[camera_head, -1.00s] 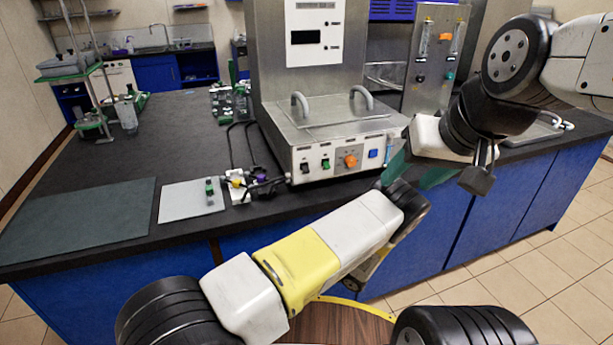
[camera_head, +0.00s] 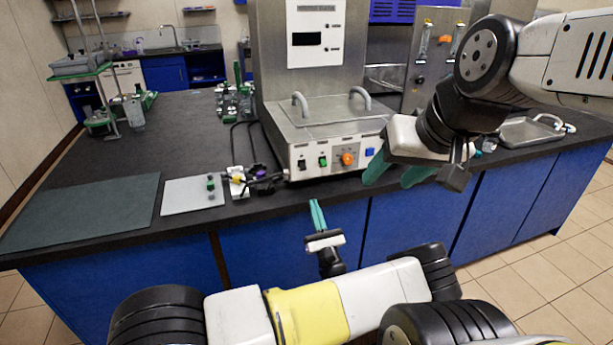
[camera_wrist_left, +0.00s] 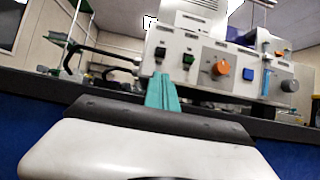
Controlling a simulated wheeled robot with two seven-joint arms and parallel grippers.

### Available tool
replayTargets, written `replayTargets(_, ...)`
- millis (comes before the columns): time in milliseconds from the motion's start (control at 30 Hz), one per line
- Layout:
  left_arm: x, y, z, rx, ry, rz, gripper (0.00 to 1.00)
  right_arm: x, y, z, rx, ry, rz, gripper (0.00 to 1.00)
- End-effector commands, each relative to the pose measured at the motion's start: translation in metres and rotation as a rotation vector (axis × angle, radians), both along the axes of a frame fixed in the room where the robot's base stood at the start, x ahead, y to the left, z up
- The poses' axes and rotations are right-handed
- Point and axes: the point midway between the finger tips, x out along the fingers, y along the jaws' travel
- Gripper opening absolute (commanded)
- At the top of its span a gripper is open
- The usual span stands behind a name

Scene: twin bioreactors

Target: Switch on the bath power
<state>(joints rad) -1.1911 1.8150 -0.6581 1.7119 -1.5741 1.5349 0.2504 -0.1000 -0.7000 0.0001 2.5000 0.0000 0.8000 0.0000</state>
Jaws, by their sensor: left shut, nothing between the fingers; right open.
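The bath (camera_head: 330,130) is a steel box with a lid and two handles on the dark bench. Its front panel carries a black rocker switch (camera_head: 301,164), a green rocker switch (camera_head: 322,162), an orange knob (camera_head: 347,159) and a blue button (camera_head: 369,152). My left gripper (camera_head: 317,215) is shut and empty, in front of the bench edge and below the panel. My right gripper (camera_head: 396,178) is open, right of the panel.
A grey plate (camera_head: 190,198) with a small green part and a dark mat (camera_head: 80,215) lie left of the bath. Cables and small fittings (camera_head: 240,182) sit close to its left side. A steel tray (camera_head: 530,130) lies at the right.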

Motion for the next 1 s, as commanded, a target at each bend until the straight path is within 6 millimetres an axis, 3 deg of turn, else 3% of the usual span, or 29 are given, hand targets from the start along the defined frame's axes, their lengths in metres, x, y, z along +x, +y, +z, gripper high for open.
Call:
replayTargets(600, 0.073, 0.024, 0.048, -0.003, 0.0, 0.002, 0.0, 0.0, 0.0, 0.0, 0.0, 0.0, 0.0, 0.54)
replayTargets(1000, 0.08, 0.026, 0.053, -0.002, 0.001, 0.0, 0.0, 0.0, 0.0, 0.0, 0.0, 0.0, 0.0, 0.54)
